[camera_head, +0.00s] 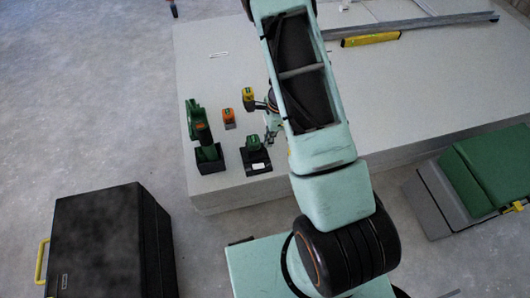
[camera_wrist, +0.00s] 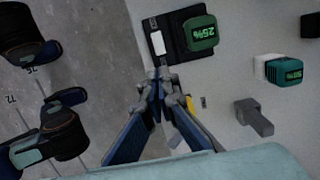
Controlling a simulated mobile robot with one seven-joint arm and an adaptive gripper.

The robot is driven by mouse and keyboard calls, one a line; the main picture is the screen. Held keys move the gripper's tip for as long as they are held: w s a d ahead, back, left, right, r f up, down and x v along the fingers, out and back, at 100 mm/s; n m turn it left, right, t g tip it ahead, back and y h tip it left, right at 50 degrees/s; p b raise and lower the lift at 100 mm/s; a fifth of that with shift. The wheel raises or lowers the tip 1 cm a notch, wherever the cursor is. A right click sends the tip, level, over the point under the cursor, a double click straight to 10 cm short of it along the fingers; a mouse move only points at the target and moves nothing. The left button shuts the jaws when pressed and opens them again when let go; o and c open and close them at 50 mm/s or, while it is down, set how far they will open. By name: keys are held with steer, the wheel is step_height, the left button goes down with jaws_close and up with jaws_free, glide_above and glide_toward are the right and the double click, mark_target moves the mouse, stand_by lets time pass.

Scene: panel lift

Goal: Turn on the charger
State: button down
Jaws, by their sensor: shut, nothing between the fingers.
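The charger (camera_head: 258,168) is a black base with a white label, near the front edge of the pale slab. A green battery (camera_head: 253,143) sits on it. In the wrist view the charger (camera_wrist: 169,26) is at the top, and its battery (camera_wrist: 200,33) shows a lit 25% display. My gripper (camera_wrist: 160,82) is shut and empty, its fingertips close to the charger's label side; I cannot tell whether they touch. In the head view my gripper (camera_head: 271,134) is just beyond the charger, partly hidden by my arm. No power switch can be made out.
A yellow level (camera_head: 371,39) lies behind. A black case (camera_head: 100,245) and green box (camera_head: 480,172) flank the slab.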

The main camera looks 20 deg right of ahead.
mark_target(257, 166)
steer(key=f+b, duration=0.1)
steer(key=f, duration=0.3)
steer(key=a+f+b, duration=0.1)
steer(key=f, duration=0.3)
steer(key=a+f+b, duration=0.1)
steer(key=f, duration=0.4)
steer(key=shift+f+b, duration=0.1)
steer(key=shift+b, duration=0.3)
steer(key=shift+f, duration=0.1)
steer(key=f+y+b, duration=0.1)
steer(key=b, duration=0.1)
steer(key=shift+d+f+b, duration=0.1)
steer(key=shift+b, duration=0.25)
steer(key=shift+r, duration=0.25)
steer(key=shift+a, duration=0.2)
steer(key=shift+s+a+r+p, duration=0.1)
steer(key=shift+a+r+p, duration=0.3)
steer(key=shift+a, duration=0.35)
